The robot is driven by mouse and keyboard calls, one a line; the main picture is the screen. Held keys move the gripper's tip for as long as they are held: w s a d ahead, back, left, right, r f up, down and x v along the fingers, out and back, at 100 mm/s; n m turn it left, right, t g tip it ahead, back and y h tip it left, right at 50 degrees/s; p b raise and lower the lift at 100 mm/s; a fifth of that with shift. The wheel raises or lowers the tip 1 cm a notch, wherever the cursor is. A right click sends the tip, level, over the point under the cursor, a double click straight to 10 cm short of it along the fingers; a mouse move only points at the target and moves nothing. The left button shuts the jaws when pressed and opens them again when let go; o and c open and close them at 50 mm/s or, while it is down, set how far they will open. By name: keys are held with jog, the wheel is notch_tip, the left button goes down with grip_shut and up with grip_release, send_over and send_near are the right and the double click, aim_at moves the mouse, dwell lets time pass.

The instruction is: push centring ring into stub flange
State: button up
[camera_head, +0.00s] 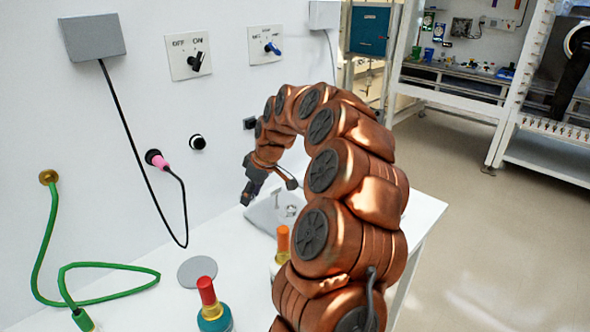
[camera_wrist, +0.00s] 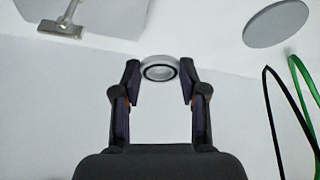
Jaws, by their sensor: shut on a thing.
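My gripper (camera_head: 247,194) is low in front of the white wall, above the bench, with its fingers pointing down. In the wrist view my gripper (camera_wrist: 159,80) has its fingertips on both sides of a pale centring ring (camera_wrist: 159,62) with a dark inner edge, and is shut on it. The ring cannot be made out in the head view. A round port with a pale rim and dark centre (camera_head: 198,142) sits on the wall, up and left of the gripper; it may be the stub flange, but I cannot tell for certain.
A grey plate (camera_head: 262,216) with metal fittings (camera_head: 290,210) lies below and right of the gripper. A grey disc (camera_head: 197,272), a red-topped bottle (camera_head: 213,310) and an orange-topped one (camera_head: 282,245) stand nearer. A black cable (camera_head: 140,150) and green hose (camera_head: 45,245) hang left.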

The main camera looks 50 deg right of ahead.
notch_tip(320, 180, up, 3)
jog(key=n+p, duration=0.2)
send_over(291, 209)
jog(key=s, duration=0.1)
jog(key=shift+s+d+y, duration=0.2)
jog(key=shift+d+y, duration=0.1)
jog(key=shift+f+b, duration=0.25)
jog(key=shift+b, duration=0.35)
jog(key=shift+f+b, duration=1.7)
jog(key=shift+f, duration=1.05)
jog(key=shift+b, duration=1.1)
jog(key=shift+f+b, duration=0.75)
jog(key=shift+f, duration=0.4)
jog(key=o, duration=1)
jog(key=shift+r, duration=0.1)
jog(key=v, duration=1.2)
jog(key=shift+w, duration=0.15)
